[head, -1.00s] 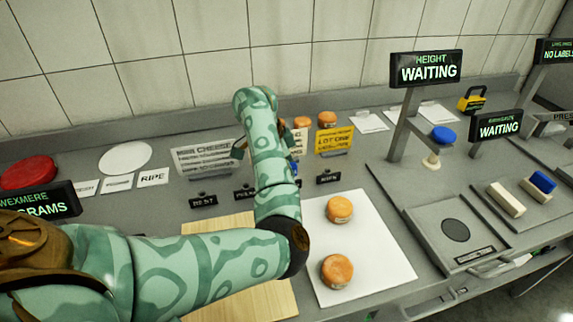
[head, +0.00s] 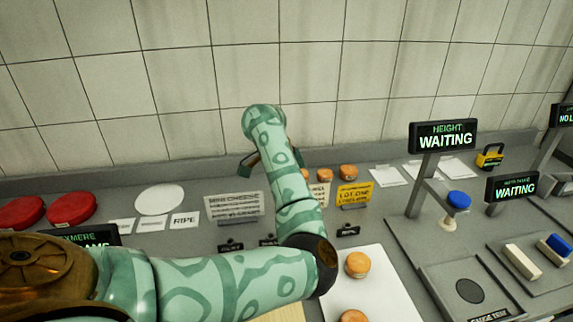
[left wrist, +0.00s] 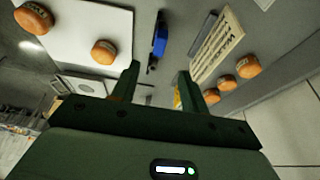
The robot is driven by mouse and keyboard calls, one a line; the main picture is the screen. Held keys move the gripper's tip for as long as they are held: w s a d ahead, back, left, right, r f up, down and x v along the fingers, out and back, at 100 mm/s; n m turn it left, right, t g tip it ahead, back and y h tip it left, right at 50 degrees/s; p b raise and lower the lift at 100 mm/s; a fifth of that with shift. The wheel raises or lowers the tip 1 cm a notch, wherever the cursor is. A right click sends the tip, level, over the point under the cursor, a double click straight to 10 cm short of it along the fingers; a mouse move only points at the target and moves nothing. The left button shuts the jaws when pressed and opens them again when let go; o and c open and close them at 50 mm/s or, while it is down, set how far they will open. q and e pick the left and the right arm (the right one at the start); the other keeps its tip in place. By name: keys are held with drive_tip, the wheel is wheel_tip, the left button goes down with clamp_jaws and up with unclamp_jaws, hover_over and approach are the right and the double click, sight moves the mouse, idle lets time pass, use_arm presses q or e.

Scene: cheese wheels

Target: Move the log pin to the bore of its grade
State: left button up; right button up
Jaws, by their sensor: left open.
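My left gripper (left wrist: 160,82) is open, with nothing between its fingertips. In the head view one finger (head: 248,160) shows beside my green arm, near the back wall; the rest is hidden. A blue piece (left wrist: 159,40) with dark parts lies beyond the fingers in the left wrist view; I cannot tell whether it is the log pin. It is hidden behind my arm in the head view. Small black labels stand along the bench, one right of my arm (head: 348,231) and one left (head: 230,247). I cannot make out any bore. My right gripper is not in view.
Orange cheeses stand on a white mat (head: 378,290) and by the yellow lot card (head: 355,195). A notice card (head: 233,208) stands left of my arm. The height gauge (head: 443,140) stands right. Red discs (head: 72,208) lie left; the tiled wall is behind.

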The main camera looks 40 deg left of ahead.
use_arm(q)
drive_tip(key=p+v, duration=0.1)
drive_tip(key=v, duration=0.3)
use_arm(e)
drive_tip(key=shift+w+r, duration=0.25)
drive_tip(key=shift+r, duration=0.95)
use_arm(q)
drive_tip(key=shift+r+p, duration=0.15)
drive_tip(key=shift+p, duration=0.2)
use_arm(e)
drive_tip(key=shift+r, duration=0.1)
